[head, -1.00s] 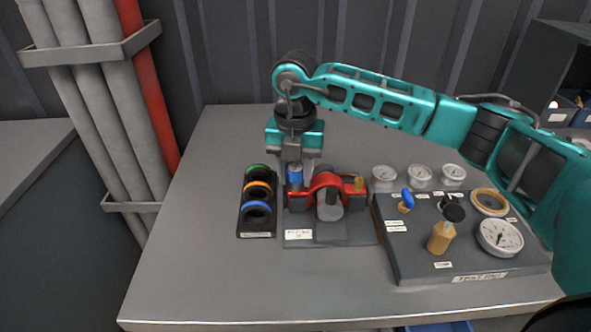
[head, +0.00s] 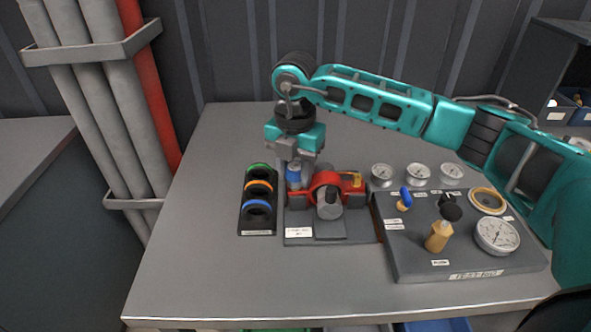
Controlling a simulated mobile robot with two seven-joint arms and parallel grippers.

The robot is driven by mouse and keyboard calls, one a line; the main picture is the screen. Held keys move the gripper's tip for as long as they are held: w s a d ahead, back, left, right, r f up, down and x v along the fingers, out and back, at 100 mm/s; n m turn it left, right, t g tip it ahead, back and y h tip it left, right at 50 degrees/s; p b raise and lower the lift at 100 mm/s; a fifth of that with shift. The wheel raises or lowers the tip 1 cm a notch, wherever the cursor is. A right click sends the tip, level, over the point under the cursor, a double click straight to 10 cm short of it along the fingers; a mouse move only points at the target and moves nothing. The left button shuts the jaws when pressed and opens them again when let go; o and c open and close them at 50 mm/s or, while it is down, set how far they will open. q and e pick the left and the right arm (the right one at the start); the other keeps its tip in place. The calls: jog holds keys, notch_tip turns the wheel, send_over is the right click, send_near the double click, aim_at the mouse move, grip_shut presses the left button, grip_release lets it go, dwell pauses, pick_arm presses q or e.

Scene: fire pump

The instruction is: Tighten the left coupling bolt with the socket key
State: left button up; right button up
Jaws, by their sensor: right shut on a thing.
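My right gripper (head: 294,166) reaches down from above at the left end of the red pump coupling (head: 326,181). It is shut on the socket key (head: 293,174), a short upright blue cylinder. The key stands over the left side of the coupling, where the left bolt is hidden beneath it. I cannot tell how far the key sits on the bolt. A brass-coloured bolt (head: 357,180) shows at the coupling's right side. My left gripper is out of view.
Left of the pump base (head: 300,240) is a black rack (head: 243,222) with green, orange and blue rings. To the right, a dark panel (head: 460,262) carries a gauge, a blue-handled valve and a yellow-bodied fitting. Three small gauges stand behind it. The front left tabletop (head: 200,280) is clear.

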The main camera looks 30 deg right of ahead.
jog(key=shift+d+r+p, duration=0.1)
jog(key=shift+r+p, duration=0.35)
jog(key=shift+r, duration=1.8)
